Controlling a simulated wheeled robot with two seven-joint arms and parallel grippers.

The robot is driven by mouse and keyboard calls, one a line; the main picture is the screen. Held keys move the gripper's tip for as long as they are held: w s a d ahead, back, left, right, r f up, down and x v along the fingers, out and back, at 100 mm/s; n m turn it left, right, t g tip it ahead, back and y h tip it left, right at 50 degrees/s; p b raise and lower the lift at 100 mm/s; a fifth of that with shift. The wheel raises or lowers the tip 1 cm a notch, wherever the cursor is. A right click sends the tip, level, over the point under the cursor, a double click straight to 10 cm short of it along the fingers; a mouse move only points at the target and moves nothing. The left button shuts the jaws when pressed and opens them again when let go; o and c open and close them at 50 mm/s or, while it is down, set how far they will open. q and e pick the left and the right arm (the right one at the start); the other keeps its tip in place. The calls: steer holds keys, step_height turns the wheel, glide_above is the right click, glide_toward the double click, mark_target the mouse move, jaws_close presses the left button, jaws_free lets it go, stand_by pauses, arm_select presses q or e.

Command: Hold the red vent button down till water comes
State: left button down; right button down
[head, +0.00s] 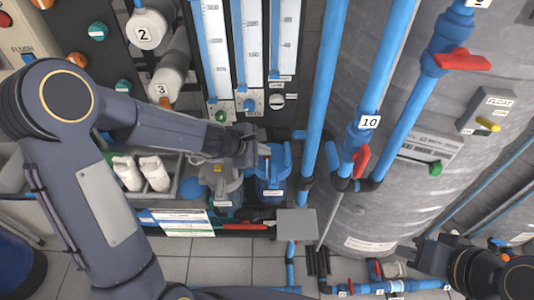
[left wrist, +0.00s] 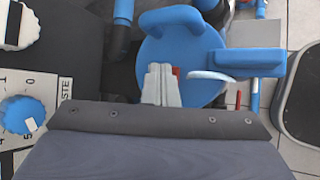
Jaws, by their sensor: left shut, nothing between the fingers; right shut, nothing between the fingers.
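The red vent button (left wrist: 177,71) shows only as a small red patch beside my fingertips, on the round top of a blue housing (left wrist: 205,45); the fingers hide part of it. My left gripper (left wrist: 162,72) is shut and empty, with its pale fingertips over the blue top right next to the red patch. I cannot tell whether they touch or press it. In the head view the left gripper (head: 256,149) is at the blue housing (head: 273,170), and the button is hidden. My right gripper (head: 403,267) is at the lower right, apart from the housing, shut and empty.
Flow meters (head: 250,45) and a panel knob (left wrist: 22,114) are near the left gripper. Blue pipes (head: 318,90) with red valve handles and a large grey tank (head: 420,190) stand to the right. A grey plate (head: 297,223) is just below right of the housing. No running water is visible.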

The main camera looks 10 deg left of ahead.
mark_target(263, 157)
arm_select(q)
steer(key=shift+r, duration=0.15)
steer(key=shift+r+p, duration=0.75)
steer(key=shift+p, duration=0.05)
step_height(263, 157, up, 5)
steer(key=p, duration=0.4)
steer(key=shift+p, duration=0.4)
